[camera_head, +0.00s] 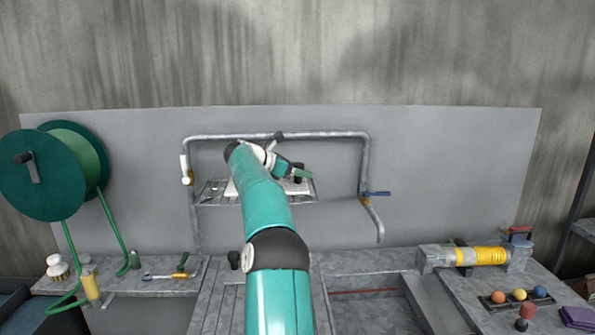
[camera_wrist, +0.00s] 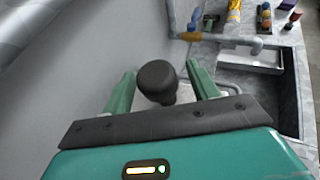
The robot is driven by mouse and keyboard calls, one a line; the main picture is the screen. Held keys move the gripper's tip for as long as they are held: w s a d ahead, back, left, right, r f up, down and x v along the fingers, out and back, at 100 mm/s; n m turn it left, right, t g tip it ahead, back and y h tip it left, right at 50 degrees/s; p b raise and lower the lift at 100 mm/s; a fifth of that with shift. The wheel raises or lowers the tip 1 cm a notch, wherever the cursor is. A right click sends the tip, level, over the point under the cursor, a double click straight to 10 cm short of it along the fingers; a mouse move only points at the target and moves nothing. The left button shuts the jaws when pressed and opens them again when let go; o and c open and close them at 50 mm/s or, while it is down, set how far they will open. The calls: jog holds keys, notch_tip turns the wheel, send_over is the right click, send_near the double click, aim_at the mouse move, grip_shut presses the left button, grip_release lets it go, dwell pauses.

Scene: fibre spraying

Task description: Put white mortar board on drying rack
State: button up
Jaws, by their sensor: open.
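A flat white board (camera_head: 297,187), which looks like the white mortar board, lies on the wire drying rack (camera_head: 211,196) on the back panel. My arm hides its middle in the head view. A dark knob or handle (camera_head: 299,173) stands above the board's right part. My gripper (camera_head: 291,168) is beside this dark knob, above the rack. In the wrist view, my gripper (camera_wrist: 160,74) is open, with one green finger on each side of a dark round knob (camera_wrist: 156,78). I cannot tell whether the fingers touch it. The board is not clear in the wrist view.
A green hose reel (camera_head: 45,170) hangs at left. A grey basin (camera_head: 375,310) is below.

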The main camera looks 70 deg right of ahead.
jog(key=v, duration=1.2)
